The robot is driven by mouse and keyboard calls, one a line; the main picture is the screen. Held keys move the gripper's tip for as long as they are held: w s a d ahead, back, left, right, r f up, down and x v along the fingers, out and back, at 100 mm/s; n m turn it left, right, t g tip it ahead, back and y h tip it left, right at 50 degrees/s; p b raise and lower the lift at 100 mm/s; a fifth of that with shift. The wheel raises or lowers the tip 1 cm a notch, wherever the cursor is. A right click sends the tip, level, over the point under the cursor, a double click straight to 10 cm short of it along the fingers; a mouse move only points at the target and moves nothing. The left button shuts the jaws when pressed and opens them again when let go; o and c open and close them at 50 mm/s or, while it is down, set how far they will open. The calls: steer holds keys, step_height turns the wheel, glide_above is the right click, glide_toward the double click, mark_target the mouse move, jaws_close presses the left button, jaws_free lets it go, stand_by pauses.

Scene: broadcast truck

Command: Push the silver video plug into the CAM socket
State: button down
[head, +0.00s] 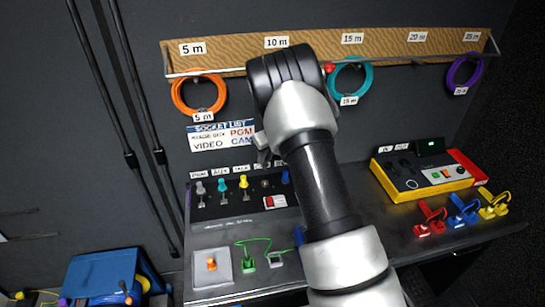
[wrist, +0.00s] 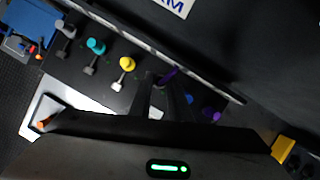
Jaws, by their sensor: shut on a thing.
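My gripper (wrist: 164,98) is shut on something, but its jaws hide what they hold. It is over the right part of the socket panel (head: 240,206). In the head view my arm covers the gripper's tips and part of the panel. I cannot make out the silver video plug in the jaws. A grey plug (head: 200,188) stands at the left end of the panel's top row and also shows in the wrist view (wrist: 66,28). The CAM socket is not readable in either view. A sign (head: 222,136) on the wall lists VIDEO beside CAM.
Teal (head: 222,185) and yellow (head: 243,182) plugs stand beside the grey one. A yellow-sided device (head: 425,174) stands at right.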

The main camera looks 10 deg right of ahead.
mark_target(266, 167)
stand_by(0.4)
steer(key=shift+f+b, duration=1.8)
steer(key=shift+f, duration=1.1)
steer(key=shift+f+b, duration=0.4)
steer(key=shift+f, duration=0.8)
steer(key=c, duration=1.6)
jaws_free()
steer(key=v, duration=1.7)
steer(key=shift+s+r, duration=0.1)
steer(key=shift+r, duration=0.15)
